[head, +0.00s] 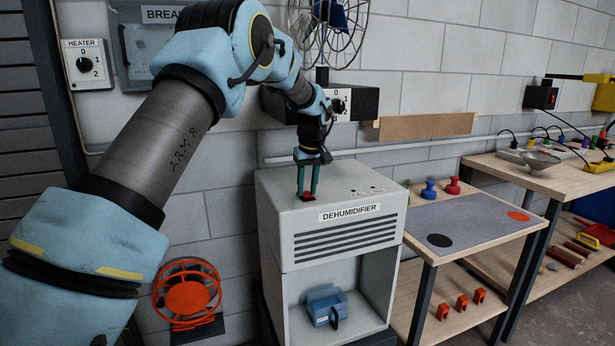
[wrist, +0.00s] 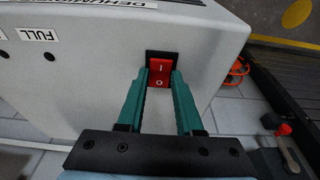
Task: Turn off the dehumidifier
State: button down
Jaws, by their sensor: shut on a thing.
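The dehumidifier (head: 345,240) is a light grey box with a name label, front slats and an open lower bay holding a blue bucket (head: 326,308). The switch shows clearly in the wrist view (wrist: 159,73). In the wrist view my gripper (wrist: 160,82) leaves the I and 0 marks visible between the fingertips. I cannot tell which half is pressed in.
A heater dial (head: 85,64) and a breaker box (head: 150,40) are on the wall. A black box with a dial (head: 350,103) and a wire-caged fan (head: 330,25) are behind my arm. A workbench (head: 480,235) stands right of the dehumidifier. An orange reel (head: 188,293) is at lower left.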

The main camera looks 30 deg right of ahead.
aim_at(308, 196)
jog(key=shift+w+r+g+p, duration=0.1)
jog(key=shift+w+g+p, duration=0.1)
jog(key=shift+g+p, duration=0.5)
jog(key=c, duration=0.6)
grip_release()
jog(key=shift+o, duration=0.2)
notch_tip(308, 196, up, 11)
jog(key=s+b, duration=0.1)
jog(key=b, duration=0.1)
jog(key=shift+s+f+b, duration=0.2)
jog(key=shift+s+b, duration=0.05)
jog(key=shift+b, duration=0.15)
jog(key=shift+a, duration=0.1)
